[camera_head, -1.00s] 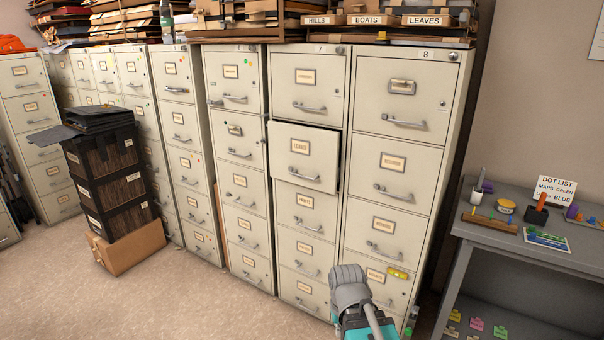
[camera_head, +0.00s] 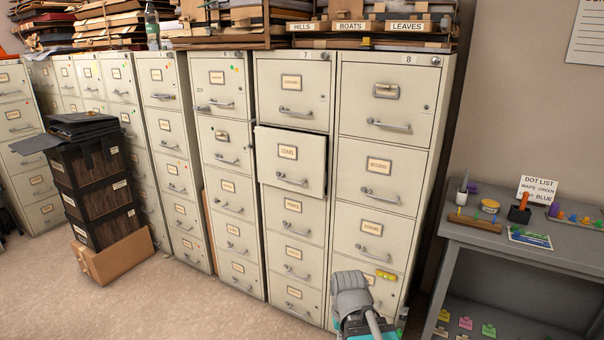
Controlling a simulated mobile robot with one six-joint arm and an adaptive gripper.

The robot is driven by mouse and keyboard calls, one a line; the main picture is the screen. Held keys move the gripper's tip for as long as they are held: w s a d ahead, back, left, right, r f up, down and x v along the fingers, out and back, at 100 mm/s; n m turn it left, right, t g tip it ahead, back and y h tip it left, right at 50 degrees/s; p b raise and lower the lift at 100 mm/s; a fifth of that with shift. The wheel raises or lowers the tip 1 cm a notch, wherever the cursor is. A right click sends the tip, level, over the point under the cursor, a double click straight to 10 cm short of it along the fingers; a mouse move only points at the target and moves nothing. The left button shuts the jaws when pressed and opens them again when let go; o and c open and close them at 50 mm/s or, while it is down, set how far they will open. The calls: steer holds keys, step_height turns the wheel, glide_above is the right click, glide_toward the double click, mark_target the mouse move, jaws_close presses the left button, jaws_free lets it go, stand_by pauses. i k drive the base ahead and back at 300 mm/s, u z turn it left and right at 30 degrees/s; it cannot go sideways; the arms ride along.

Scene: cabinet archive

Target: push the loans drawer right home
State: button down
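The loans drawer (camera_head: 304,164) is the second drawer down in cabinet 7 (camera_head: 292,78). Its front stands a little way out from the drawers above and below, with a dark gap along its top edge. My gripper (camera_head: 350,282) is at the lower middle, in front of cabinet 8 and below and right of the drawer. It is apart from the drawer. I see the grey back of it, and its fingertips are not clear.
Cabinet 8 (camera_head: 384,160) stands right of cabinet 7, its drawers shut. A grey side table (camera_head: 545,250) with small items is at right. Folders and boxes (camera_head: 349,27) lie on top. Carpet at left front is free.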

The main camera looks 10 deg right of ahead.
mark_target(288, 160)
steer(key=z, duration=0.05)
steer(key=i, duration=0.9)
steer(key=u, duration=0.05)
